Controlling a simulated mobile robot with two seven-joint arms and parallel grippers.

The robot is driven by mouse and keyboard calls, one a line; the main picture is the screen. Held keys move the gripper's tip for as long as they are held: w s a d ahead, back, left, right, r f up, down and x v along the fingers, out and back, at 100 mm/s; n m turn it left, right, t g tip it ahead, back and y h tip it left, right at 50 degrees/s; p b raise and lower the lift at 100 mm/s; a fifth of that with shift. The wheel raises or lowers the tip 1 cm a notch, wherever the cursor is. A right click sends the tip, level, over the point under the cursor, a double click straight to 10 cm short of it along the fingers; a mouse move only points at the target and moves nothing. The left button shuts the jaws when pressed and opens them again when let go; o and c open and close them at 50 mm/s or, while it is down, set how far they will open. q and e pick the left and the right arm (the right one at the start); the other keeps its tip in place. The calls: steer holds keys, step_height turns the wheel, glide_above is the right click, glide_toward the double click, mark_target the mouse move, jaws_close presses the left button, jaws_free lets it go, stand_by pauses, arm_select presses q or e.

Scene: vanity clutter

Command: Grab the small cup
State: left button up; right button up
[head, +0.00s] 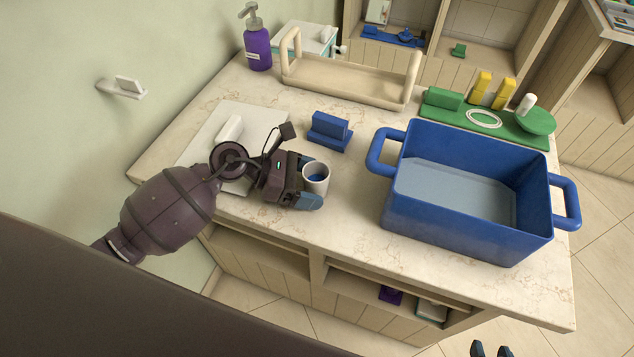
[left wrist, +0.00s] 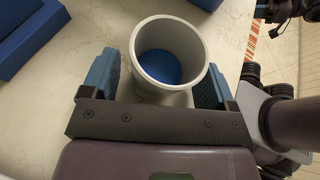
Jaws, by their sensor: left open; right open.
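The small cup (head: 316,177) is white with a blue inside bottom and stands upright on the marble counter (head: 345,223). In the left wrist view the cup (left wrist: 168,28) sits between the fingers of my left gripper (left wrist: 160,78), one blue pad on each side. The left finger looks slightly apart from the cup; the right one is close to its wall. My left gripper (head: 311,185) is open around the cup in the head view. Only the fingertips of my right gripper (head: 490,350) show at the bottom edge, away from the counter.
A large blue bin (head: 468,228) stands right of the cup. A small blue block holder (head: 330,132) is behind it. A beige tray (head: 345,86), purple pump bottle (head: 257,45), white board (head: 262,119) and green mat (head: 452,112) with items also occupy the counter.

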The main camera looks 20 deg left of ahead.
arm_select(q)
steer(key=shift+c, duration=0.4)
steer(key=shift+c, duration=1.1)
steer(key=c, duration=0.7)
steer(key=shift+r, duration=0.15)
steer(key=shift+r, duration=0.1)
steer(key=shift+r+p, duration=0.4)
steer(key=shift+r, duration=0.8)
steer(key=shift+r+p, duration=1.45)
steer(key=shift+r, duration=7.05)
